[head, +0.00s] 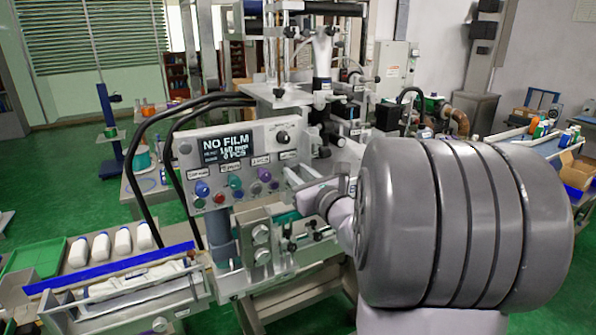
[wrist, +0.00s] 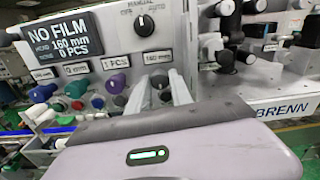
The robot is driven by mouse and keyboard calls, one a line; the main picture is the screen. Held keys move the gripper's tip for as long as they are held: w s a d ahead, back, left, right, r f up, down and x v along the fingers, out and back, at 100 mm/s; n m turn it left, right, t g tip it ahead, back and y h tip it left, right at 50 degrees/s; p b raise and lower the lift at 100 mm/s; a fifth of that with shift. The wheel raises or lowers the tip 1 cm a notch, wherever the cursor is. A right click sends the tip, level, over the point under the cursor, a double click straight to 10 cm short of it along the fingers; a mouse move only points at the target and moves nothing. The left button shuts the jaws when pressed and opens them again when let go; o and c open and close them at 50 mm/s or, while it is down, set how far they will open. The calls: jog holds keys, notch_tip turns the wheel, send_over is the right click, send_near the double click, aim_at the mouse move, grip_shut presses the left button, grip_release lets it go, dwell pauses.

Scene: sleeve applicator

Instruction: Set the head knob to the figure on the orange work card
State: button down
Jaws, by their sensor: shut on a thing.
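The grey control panel (head: 262,150) carries a display (head: 225,148) reading NO FILM, with a head line of 160 mm. The panel also shows in the wrist view (wrist: 195,20). The head knob (wrist: 161,86) is mostly hidden between my fingers, under a label (wrist: 157,57) reading 160 mm. My gripper (wrist: 160,90) is shut on this knob at the panel face. In the head view my gripper (head: 293,178) reaches the panel's right side. I make out no orange work card.
Left of my fingers are a purple knob (wrist: 115,84) and a green knob (wrist: 75,89), close by. A black selector (wrist: 145,23) sits above. White bottles (head: 101,246) lie at the left by a blue-edged tray (head: 105,268). A clamp assembly (head: 262,240) stands below the panel.

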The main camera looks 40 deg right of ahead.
jog(key=m+p, duration=0.4)
jog(key=shift+r, duration=0.15)
jog(key=m+p, duration=0.4)
jog(key=p, duration=0.1)
jog(key=shift+m, duration=0.4)
jog(key=m+p, duration=0.4)
jog(key=p, duration=0.1)
jog(key=shift+d, duration=0.1)
jog(key=m+p, duration=0.1)
jog(key=p, duration=0.1)
jog(key=m+p, duration=0.1)
jog(key=m, duration=0.1)
jog(key=shift+f+m+p, duration=0.2)
jog(key=shift+m+p, duration=0.1)
jog(key=shift+p, duration=0.05)
jog(key=c, duration=1.1)
grip_release()
jog(key=shift+c, duration=0.2)
jog(key=shift+s, duration=0.1)
